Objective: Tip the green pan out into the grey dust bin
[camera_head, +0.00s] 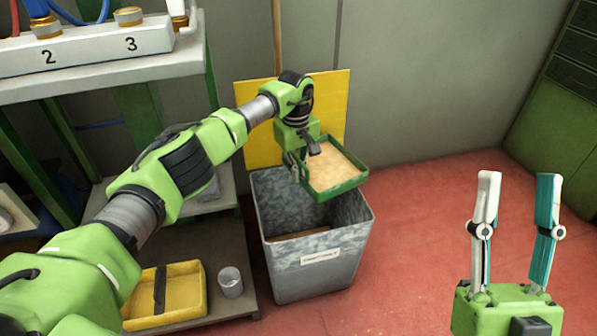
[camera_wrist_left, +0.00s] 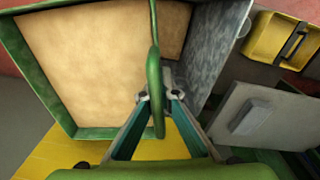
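The green pan (camera_head: 340,190) is held above the opening of the grey dust bin (camera_head: 300,285). A layer of tan dust (camera_head: 335,168) covers the pan's floor; the pan looks roughly level, and no dust is seen falling. My left gripper (camera_head: 302,160) is at the pan's left side. In the left wrist view its fingers (camera_wrist_left: 160,98) close on the pan's green handle (camera_wrist_left: 155,75). The bin stands upright on the floor, with something brownish low inside. My right gripper (camera_head: 518,178) is open and empty, well right of the bin.
A yellow panel (camera_head: 250,125) stands against the wall behind the bin. A yellow tray (camera_head: 190,298) and a small grey cup (camera_head: 231,284) are on the low shelf left of the bin. Red floor (camera_head: 410,260) is clear to the bin's right.

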